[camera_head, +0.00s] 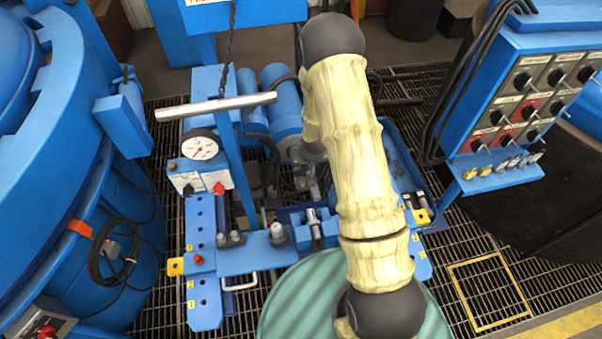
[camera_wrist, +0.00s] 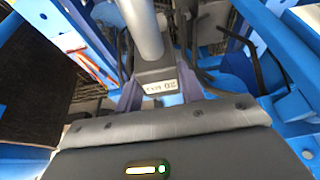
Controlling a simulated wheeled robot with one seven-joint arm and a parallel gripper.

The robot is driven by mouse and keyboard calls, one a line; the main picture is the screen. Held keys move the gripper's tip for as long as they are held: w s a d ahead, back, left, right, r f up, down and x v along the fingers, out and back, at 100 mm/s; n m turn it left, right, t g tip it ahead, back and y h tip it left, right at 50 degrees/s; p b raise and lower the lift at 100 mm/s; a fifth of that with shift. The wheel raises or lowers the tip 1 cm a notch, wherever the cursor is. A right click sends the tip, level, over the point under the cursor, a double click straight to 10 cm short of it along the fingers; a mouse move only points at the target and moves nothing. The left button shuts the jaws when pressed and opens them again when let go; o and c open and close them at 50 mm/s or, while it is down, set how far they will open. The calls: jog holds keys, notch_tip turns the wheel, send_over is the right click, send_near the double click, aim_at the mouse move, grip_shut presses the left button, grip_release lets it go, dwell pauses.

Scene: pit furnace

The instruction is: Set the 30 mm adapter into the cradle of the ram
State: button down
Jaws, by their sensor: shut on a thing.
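In the wrist view my gripper (camera_wrist: 158,94) is shut on a grey adapter (camera_wrist: 158,72). The adapter has a flat block with a small label, too small to read surely, and a bright round shaft running away from me. Dark jaws stand on both sides of the block. In the head view my sleeved arm covers the middle, and I cannot make out the gripper or the held adapter. The ram and its cradle cannot be told apart surely from the blue machinery there.
A blue cart carries a gauge (camera_head: 200,147), a silver handlebar (camera_head: 216,106) and blue cylinders (camera_head: 286,112). Short grey posts (camera_head: 278,233) stand on its front rail. A switch panel (camera_head: 520,95) stands at right, a large blue vessel (camera_head: 40,190) at left. Grating (camera_head: 490,285) shows at lower right.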

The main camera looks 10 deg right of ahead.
jog(key=w+r+b+x, duration=0.1)
jog(key=w+b+x, duration=0.2)
jog(key=b+x, duration=1.5)
jog(key=b, duration=0.6)
jog(key=shift+w+d, duration=0.2)
jog(key=shift+d, duration=0.05)
jog(key=shift+r, duration=0.15)
jog(key=shift+a, duration=0.1)
jog(key=shift+f+b, duration=1.6)
jog(key=shift+f, duration=0.6)
jog(key=shift+f+b, duration=0.45)
jog(key=shift+f, duration=0.45)
